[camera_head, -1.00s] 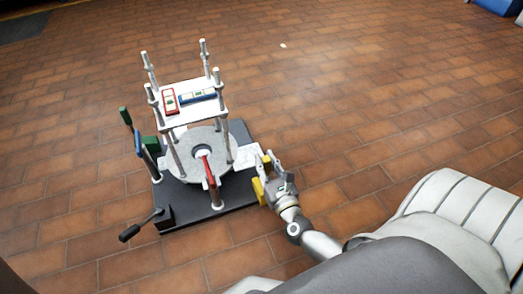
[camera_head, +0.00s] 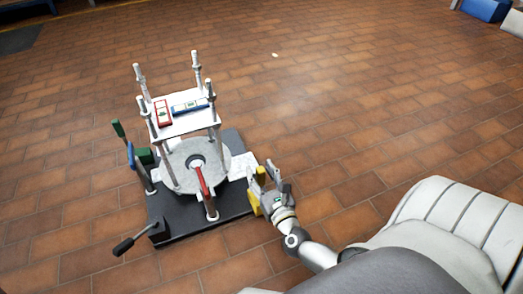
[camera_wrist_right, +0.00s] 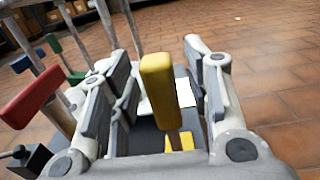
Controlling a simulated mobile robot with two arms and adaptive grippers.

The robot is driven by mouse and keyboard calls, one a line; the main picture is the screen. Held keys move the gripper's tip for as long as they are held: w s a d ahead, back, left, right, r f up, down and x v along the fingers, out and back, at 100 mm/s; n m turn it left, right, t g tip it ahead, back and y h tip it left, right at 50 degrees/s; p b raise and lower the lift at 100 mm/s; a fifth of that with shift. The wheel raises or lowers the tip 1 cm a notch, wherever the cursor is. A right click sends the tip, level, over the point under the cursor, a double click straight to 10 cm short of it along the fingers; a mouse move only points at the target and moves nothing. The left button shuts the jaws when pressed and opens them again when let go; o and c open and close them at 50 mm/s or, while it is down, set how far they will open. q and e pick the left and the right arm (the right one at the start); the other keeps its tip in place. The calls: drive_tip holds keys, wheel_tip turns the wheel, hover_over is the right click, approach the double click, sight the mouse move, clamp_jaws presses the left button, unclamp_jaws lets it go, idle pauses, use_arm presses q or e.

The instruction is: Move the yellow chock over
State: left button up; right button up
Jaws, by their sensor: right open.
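The yellow chock (camera_head: 254,203) is at the right edge of the dark base plate (camera_head: 180,228), partly hidden by my right gripper (camera_head: 262,170). In the right wrist view, an upright yellow block (camera_wrist_right: 160,85) stands on a thin stem between the two spread fingers of my right gripper (camera_wrist_right: 158,60). A second yellow patch (camera_wrist_right: 180,141) shows low behind the stem. I cannot tell whether the two yellow parts are one piece. The right gripper is open, with a visible gap on the right side of the block. My left gripper is out of view.
A grey round flange (camera_head: 180,153) sits on the plate under a white rack (camera_head: 178,120) on posts, with red and blue level-like pieces on top. The tiled floor is mostly clear.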

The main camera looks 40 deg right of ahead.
drive_tip(key=shift+r, duration=4.65)
drive_tip(key=shift+r, duration=0.1)
